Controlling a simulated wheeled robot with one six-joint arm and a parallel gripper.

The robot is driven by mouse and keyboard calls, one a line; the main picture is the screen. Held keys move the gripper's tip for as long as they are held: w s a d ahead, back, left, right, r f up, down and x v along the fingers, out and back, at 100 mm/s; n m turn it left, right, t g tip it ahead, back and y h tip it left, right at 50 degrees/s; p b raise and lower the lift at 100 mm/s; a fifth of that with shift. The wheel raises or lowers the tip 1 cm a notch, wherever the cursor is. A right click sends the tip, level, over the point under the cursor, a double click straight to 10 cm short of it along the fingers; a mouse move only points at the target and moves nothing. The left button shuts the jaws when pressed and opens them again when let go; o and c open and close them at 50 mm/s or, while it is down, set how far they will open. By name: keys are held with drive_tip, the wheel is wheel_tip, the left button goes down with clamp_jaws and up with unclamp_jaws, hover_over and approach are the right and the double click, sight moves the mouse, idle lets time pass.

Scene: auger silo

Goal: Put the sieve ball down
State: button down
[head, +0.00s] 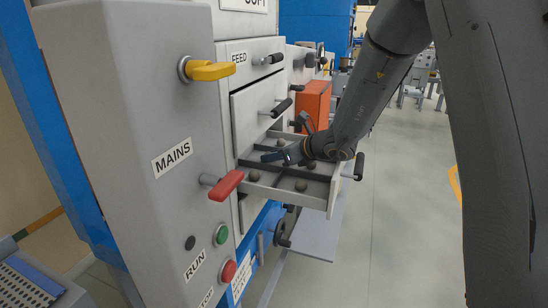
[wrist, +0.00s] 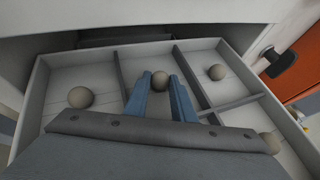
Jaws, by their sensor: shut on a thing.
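The sieve ball (wrist: 160,81) is a small grey-brown ball between the tips of my gripper's blue fingers in the wrist view. My gripper (wrist: 160,84) is shut on it, inside or just above the middle back compartment of an open drawer. I cannot tell whether the ball touches the drawer floor. In the head view my gripper (head: 266,156) reaches in from the right over the drawer (head: 285,197), and the held ball is not clearly visible there.
Dark dividers split the drawer. Other similar balls lie at left (wrist: 80,97), back right (wrist: 216,72) and front right (wrist: 271,142). An orange box (head: 313,102) stands beyond the drawer. A red handle (head: 226,185) and yellow handle (head: 210,70) stick out from the grey cabinet.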

drive_tip(key=shift+s+f, duration=0.15)
drive_tip(key=shift+f, duration=0.4)
drive_tip(key=c, duration=1.5)
unclamp_jaws()
drive_tip(key=shift+d+f, duration=0.15)
drive_tip(key=shift+f, duration=0.1)
drive_tip(key=shift+s, duration=0.1)
drive_tip(key=shift+r+p, duration=0.7)
drive_tip(key=shift+r, duration=0.15)
drive_tip(key=b+v, duration=0.2)
drive_tip(key=v, duration=0.4)
drive_tip(key=shift+d+r, duration=0.1)
drive_tip(key=shift+r, duration=0.1)
drive_tip(key=shift+s+d+r, duration=0.25)
drive_tip(key=shift+r, duration=0.05)
